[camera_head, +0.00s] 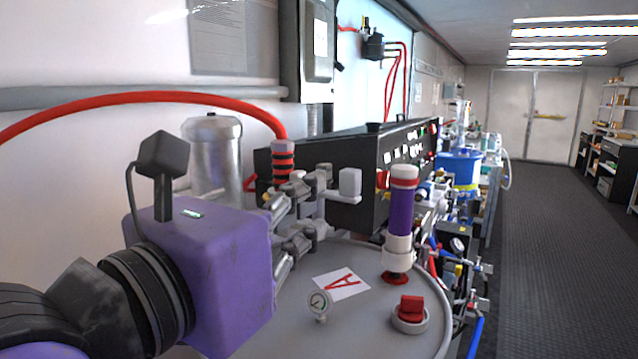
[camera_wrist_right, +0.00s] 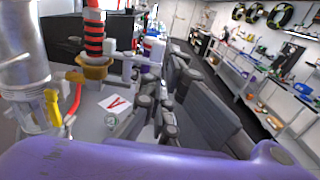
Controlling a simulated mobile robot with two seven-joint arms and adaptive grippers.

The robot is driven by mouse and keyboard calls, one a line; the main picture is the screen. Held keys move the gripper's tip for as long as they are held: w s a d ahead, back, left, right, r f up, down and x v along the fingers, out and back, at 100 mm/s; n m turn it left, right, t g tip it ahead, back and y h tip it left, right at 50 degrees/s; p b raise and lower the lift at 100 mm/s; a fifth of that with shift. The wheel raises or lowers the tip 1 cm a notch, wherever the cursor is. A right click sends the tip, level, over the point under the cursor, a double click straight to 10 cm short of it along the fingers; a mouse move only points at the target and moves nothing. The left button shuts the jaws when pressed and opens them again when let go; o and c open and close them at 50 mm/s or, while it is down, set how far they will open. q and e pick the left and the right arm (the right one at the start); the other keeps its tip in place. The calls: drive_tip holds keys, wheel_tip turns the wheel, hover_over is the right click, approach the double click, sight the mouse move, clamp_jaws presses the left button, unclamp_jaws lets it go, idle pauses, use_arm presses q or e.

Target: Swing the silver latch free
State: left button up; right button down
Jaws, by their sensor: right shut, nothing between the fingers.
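My right gripper (camera_head: 346,186) reaches over the grey round tank top from its purple wrist body. Its jaws are shut and empty. The fingers also show in the right wrist view (camera_wrist_right: 130,68), just right of the red-and-black banded hose coupling (camera_wrist_right: 94,38). The same coupling (camera_head: 283,160) stands behind the gripper in the head view, its lower part hidden by the fingers. In the wrist view its base is a brass collar (camera_wrist_right: 93,72). I cannot pick out the silver latch with certainty; the fingers and links cover part of this area. My left gripper is not in view.
A silver canister (camera_head: 213,150) stands by the wall. The floor at right is clear.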

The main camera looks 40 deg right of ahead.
sight(347, 184)
drive_tip(key=p+x, duration=0.1)
drive_tip(key=x, duration=0.6)
drive_tip(key=shift+w+d, duration=0.1)
drive_tip(key=shift+d, duration=0.15)
drive_tip(key=shift+w, duration=0.1)
drive_tip(key=shift+w, duration=0.1)
